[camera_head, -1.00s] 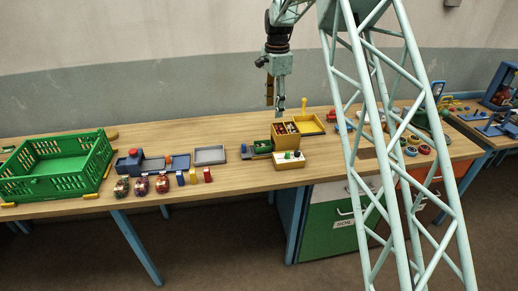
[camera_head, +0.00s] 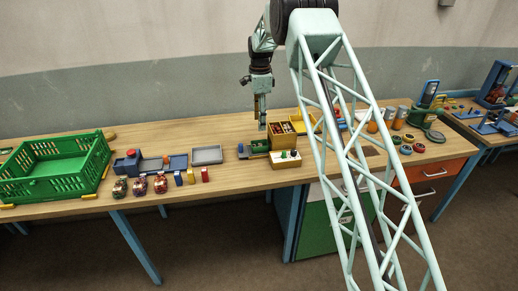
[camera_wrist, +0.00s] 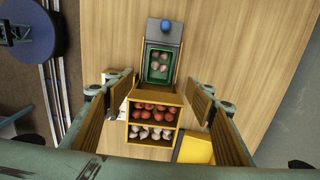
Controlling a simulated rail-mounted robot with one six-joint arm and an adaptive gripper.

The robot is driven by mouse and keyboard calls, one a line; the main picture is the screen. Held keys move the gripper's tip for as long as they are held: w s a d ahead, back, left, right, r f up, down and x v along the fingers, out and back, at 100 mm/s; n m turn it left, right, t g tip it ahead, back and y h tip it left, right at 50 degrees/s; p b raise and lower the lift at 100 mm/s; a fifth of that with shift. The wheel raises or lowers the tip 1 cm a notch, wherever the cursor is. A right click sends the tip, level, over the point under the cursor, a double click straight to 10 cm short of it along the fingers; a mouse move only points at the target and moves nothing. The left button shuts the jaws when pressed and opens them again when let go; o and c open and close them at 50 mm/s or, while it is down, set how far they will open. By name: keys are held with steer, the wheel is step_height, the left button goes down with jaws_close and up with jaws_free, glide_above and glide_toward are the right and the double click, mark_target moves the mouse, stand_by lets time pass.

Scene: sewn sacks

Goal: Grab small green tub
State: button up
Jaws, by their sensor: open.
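The small green tub (camera_head: 260,146) sits on the bench, beside the left side of a wooden compartment box (camera_head: 283,130). In the wrist view the tub (camera_wrist: 149,68) is a green-rimmed rectangle holding several small brownish pieces, between a grey holder and the box (camera_wrist: 152,142). My gripper (camera_head: 261,122) hangs above the tub and box, pointing down. In the wrist view its two fingers (camera_wrist: 164,88) are wide apart with nothing between them, and the tub shows in the gap beyond the fingertips.
The box holds red and whitish pieces. A yellow tray (camera_wrist: 195,150) adjoins it. A grey tray (camera_head: 207,155), several small blocks and patterned sacks (camera_head: 139,186) lie to the left, with a large green crate (camera_head: 52,168) farther left.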

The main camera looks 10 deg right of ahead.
glide_above(260, 143)
steer(key=s, duration=0.3)
steer(key=shift+w+a+f, duration=0.1)
steer(key=shift+a+f, duration=0.1)
steer(key=shift+f, duration=1.95)
steer(key=shift+w+a+f, duration=0.1)
steer(key=shift+a+f, duration=0.05)
steer(key=shift+f, duration=2)
steer(key=shift+f+p, duration=0.35)
steer(key=shift+f, duration=2.25)
steer(key=shift+c, duration=0.2)
steer(key=c, duration=1)
steer(key=shift+r, duration=0.1)
